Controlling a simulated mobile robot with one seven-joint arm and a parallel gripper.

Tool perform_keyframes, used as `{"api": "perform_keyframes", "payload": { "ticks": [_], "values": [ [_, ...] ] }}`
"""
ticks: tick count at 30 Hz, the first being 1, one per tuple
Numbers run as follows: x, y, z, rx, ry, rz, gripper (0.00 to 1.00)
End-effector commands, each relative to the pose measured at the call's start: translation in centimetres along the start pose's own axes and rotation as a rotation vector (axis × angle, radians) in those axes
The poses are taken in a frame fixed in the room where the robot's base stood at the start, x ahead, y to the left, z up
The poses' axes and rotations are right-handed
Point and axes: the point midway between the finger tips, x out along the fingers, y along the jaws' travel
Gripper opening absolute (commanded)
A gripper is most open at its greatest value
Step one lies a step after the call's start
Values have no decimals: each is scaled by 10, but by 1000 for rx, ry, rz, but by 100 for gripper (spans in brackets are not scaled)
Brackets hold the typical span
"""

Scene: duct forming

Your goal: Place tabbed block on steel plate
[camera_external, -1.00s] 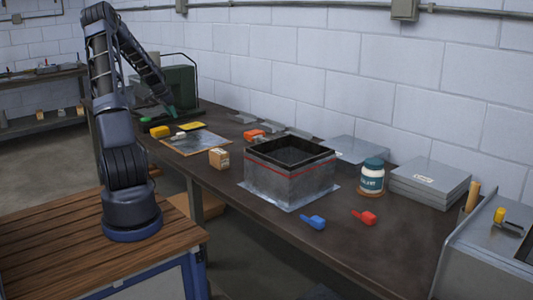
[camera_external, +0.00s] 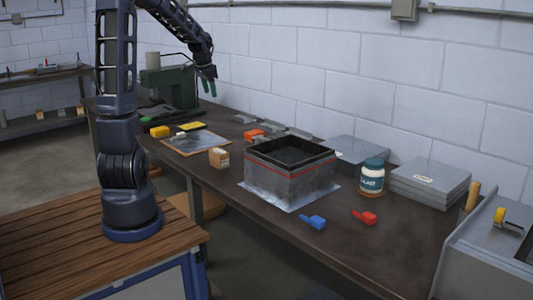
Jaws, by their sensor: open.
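I cannot tell for sure which piece is the tabbed block. A tan block (camera_external: 219,158) with a label stands near the bench's front edge, left of the metal duct box. An orange piece (camera_external: 254,136) lies farther back. Flat steel plates (camera_external: 430,183) are stacked at the right, a label on the top one; another flat plate (camera_external: 357,149) lies behind the duct box. My gripper (camera_external: 208,88), with green fingertips, is open and empty. It hangs above the back of the bench, in front of the wall, apart from all these pieces.
The open-topped duct box (camera_external: 290,183) with a red line stands mid-bench on a thin sheet. A white-and-teal jar (camera_external: 371,176), blue clamp (camera_external: 314,221) and red clamp (camera_external: 365,217) are near it. A green machine (camera_external: 170,88) stands at the back left.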

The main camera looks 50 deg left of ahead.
Motion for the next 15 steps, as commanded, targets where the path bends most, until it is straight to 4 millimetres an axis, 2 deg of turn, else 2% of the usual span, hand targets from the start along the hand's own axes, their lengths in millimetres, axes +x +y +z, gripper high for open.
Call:
{"api": "perform_keyframes", "payload": {
  "ticks": [1,6,11,15],
  "values": [
    [-14,21,2,8,3,-9,48],
    [-51,82,17,2,12,-29,48],
    [-82,133,41,-10,31,-38,48],
    [-105,173,68,-21,54,-36,48]
  ]
}}
